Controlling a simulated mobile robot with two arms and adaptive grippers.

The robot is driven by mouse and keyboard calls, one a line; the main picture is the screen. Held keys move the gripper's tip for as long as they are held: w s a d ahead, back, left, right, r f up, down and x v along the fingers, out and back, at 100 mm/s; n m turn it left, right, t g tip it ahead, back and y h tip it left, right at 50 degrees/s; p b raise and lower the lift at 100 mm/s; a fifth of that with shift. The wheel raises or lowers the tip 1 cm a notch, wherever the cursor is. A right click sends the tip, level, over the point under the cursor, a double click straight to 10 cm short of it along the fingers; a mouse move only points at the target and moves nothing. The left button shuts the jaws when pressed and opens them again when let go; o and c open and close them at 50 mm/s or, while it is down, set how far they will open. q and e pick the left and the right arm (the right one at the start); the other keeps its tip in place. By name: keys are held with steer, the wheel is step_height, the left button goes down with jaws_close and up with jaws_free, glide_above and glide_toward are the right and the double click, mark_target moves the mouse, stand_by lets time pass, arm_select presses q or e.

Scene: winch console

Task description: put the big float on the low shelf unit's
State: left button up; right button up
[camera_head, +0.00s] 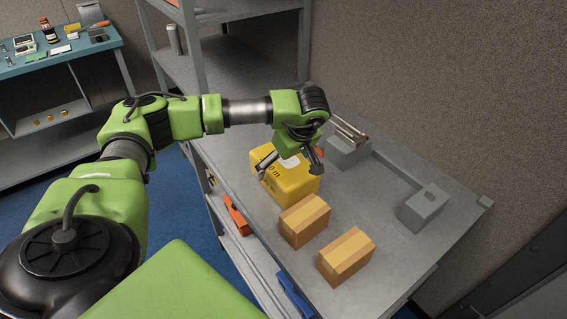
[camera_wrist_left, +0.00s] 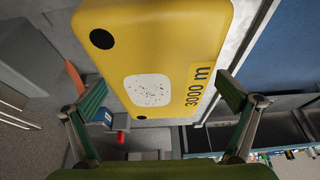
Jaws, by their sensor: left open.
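The big float is a yellow block marked "3000 m" (camera_head: 291,184), resting on the grey top of the low shelf unit (camera_head: 385,224). In the left wrist view the float (camera_wrist_left: 165,50) fills the upper middle, with a white speckled patch and dark round spots on its face. My left gripper (camera_head: 290,165) is open just above the float, with one finger toward each side of it. In the wrist view its fingers (camera_wrist_left: 161,97) stand apart near the float's edge; contact cannot be told. My right gripper is not in view.
Two cardboard boxes (camera_head: 304,221) (camera_head: 346,256) stand close in front of the float. Grey blocks (camera_head: 424,207) (camera_head: 347,150) stand toward the wall. Orange (camera_head: 237,215) and blue (camera_head: 296,297) items lie on the lower shelf. A teal-topped bench (camera_head: 62,50) is at far left.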

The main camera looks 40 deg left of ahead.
arm_select(q)
steer(key=shift+r, duration=0.15)
steer(key=b+v, duration=0.2)
steer(key=v, duration=0.8)
steer(key=shift+d+r, duration=0.1)
steer(key=shift+r, duration=0.15)
steer(key=shift+s+d+r, duration=0.1)
steer(key=shift+d+r, duration=0.15)
steer(key=shift+r, duration=0.4)
